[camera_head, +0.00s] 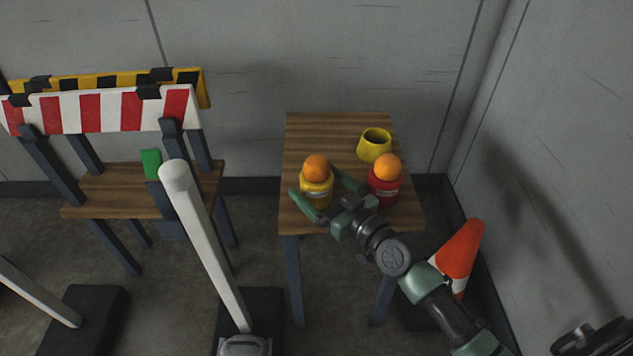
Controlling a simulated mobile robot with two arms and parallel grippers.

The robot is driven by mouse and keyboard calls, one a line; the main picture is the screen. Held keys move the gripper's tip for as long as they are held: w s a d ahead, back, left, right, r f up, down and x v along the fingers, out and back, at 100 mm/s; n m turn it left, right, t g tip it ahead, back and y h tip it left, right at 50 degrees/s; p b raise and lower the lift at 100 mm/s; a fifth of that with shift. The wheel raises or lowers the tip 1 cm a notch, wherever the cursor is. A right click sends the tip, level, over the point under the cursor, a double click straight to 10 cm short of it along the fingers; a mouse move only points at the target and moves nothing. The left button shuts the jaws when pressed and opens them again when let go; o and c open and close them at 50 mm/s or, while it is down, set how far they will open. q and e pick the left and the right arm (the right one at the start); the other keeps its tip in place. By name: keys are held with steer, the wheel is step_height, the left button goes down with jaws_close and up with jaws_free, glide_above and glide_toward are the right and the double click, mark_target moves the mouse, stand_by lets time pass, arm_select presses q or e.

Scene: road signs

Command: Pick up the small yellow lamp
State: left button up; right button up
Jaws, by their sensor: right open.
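The small yellow lamp (316,190), a yellow base with an orange dome, stands upright on the wooden table (305,135). My right gripper (315,179) reaches in from the lower right. It is open, with one green finger on the front left side of the lamp and the other behind its right side. I cannot tell whether the fingers touch it. The lamp stands between the fingers, its lower right edge close to the gripper. My left gripper is not in view.
A red lamp (384,187) with an orange dome stands close to the right of my gripper. A yellow cup (374,147) stands behind it. A traffic cone (459,250) is right of the table. A striped barrier (100,110) and a white post (205,235) are at left.

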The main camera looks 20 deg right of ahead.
steer(key=shift+w+a, duration=0.25)
steer(key=shift+w, duration=0.2)
steer(key=shift+c, duration=0.3)
steer(key=c, duration=1.7)
steer(key=shift+r, duration=0.1)
